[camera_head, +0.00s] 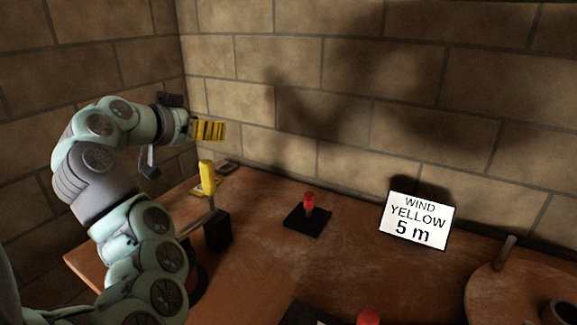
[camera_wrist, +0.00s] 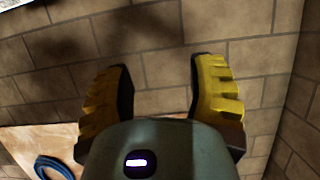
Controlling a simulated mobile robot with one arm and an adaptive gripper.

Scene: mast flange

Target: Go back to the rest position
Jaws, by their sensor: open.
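My gripper (camera_head: 208,130) is raised at the left in the head view, above the back left of the table and near the wall corner. In the wrist view its two yellow ribbed fingers (camera_wrist: 160,88) stand wide apart with nothing between them, only brick wall behind. It is open and empty. My arm bends up from the lower left of the head view.
On the brown table (camera_head: 270,215) are a yellow upright piece (camera_head: 207,178), a black block (camera_head: 218,230), a red peg (camera_head: 309,202) on a black plate and a sign (camera_head: 416,220) reading "WIND YELLOW 5 m". A blue ring (camera_wrist: 54,168) shows in the wrist view. Brick walls (camera_head: 290,90) stand behind.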

